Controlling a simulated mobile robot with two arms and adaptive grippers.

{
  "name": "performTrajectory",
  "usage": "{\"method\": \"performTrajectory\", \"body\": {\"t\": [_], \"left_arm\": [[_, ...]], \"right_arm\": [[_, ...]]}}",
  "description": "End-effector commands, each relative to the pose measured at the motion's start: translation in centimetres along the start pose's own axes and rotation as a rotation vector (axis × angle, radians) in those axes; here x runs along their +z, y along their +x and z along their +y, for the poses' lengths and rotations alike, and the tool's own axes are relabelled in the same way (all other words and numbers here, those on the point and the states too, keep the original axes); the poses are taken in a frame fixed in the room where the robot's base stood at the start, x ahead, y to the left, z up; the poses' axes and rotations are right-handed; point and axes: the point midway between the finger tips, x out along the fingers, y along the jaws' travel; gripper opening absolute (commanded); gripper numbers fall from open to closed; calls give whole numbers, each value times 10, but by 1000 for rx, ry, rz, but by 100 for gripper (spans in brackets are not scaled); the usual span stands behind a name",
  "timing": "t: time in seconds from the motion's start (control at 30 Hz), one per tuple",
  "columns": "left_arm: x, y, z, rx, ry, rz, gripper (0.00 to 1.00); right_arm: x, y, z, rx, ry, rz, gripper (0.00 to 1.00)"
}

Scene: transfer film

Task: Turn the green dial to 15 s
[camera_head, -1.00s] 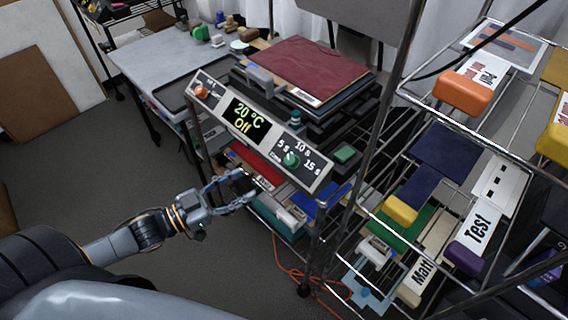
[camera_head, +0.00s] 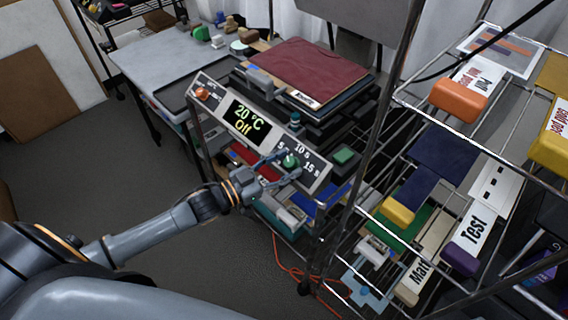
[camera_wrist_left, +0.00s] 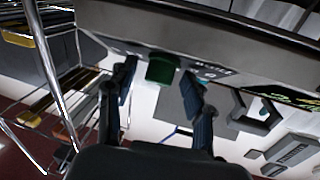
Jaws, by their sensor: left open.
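The green dial (camera_head: 290,160) sits at the right end of the slanted control panel (camera_head: 232,147), among the printed marks 5 s, 10 s and 15 s. The panel's display (camera_head: 246,117) reads 20 °C and Off. My left gripper (camera_head: 280,167) is at the dial, with its fingers open on either side of it. In the left wrist view the green dial (camera_wrist_left: 161,68) shows between the two spread fingertips (camera_wrist_left: 160,82); I cannot tell whether they touch it. The dial's pointer is too small to read. My right gripper is not in view.
An orange knob (camera_head: 202,93) is at the panel's left end. A dark red screen frame (camera_head: 306,70) lies on the machine behind the panel. A wire rack (camera_head: 440,132) with squeegees and cards stands close on the right. Open floor (camera_head: 100,175) lies to the left.

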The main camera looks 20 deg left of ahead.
Motion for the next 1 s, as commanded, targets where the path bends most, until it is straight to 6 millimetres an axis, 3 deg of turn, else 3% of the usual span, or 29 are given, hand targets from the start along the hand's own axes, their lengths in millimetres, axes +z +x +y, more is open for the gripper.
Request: {"method": "performTrajectory", "body": {"t": [0.13,0.4,0.73,1.0], "left_arm": [[0,0,0,0,0,0,52],[0,0,0,0,0,0,0],[0,0,-1,31,24,0,0],[0,0,-5,160,119,-7,0]], "right_arm": [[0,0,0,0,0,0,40],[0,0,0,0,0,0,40],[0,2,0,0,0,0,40],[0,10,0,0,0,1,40]]}}
